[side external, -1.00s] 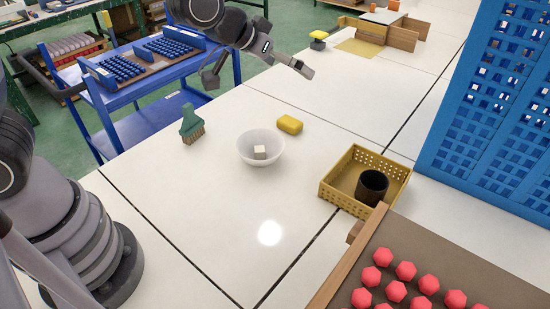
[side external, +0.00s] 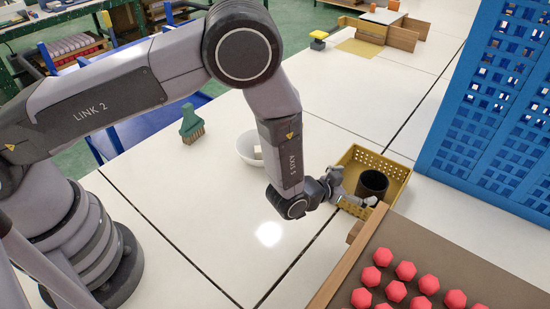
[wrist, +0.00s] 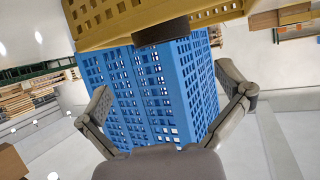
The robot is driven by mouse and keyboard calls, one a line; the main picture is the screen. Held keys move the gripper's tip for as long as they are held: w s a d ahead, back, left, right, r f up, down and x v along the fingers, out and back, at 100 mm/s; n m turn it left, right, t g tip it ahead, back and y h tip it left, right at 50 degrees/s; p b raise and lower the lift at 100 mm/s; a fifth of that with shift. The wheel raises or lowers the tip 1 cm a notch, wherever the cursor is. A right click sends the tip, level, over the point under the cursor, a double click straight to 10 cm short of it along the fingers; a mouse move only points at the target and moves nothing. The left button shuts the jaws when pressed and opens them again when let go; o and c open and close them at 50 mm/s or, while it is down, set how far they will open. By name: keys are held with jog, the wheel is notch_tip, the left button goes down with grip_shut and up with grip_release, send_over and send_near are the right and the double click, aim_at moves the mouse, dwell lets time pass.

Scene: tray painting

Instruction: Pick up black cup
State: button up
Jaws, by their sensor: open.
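The black cup (side external: 373,184) stands upright inside the yellow perforated basket (side external: 392,160), near its front right side. My gripper (side external: 355,187) is open and empty, with its fingers at the left side of the basket, close to the cup. I cannot tell whether a finger touches the basket.
A tray of red pieces (side external: 440,250) with a wooden rim lies in front of the basket. A blue perforated rack (side external: 490,110) stands behind it. A white bowl (side external: 245,148), partly hidden by my arm, and a green brush (side external: 190,125) are to the left.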

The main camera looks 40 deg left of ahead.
aim_at(382, 179)
jog(key=shift+a+f+x, duration=0.1)
jog(key=shift+f+x, duration=0.05)
jog(key=shift+x, duration=1.85)
jog(key=shift+a+f+x, duration=0.15)
jog(key=shift+x, duration=1.85)
jog(key=c, duration=1.2)
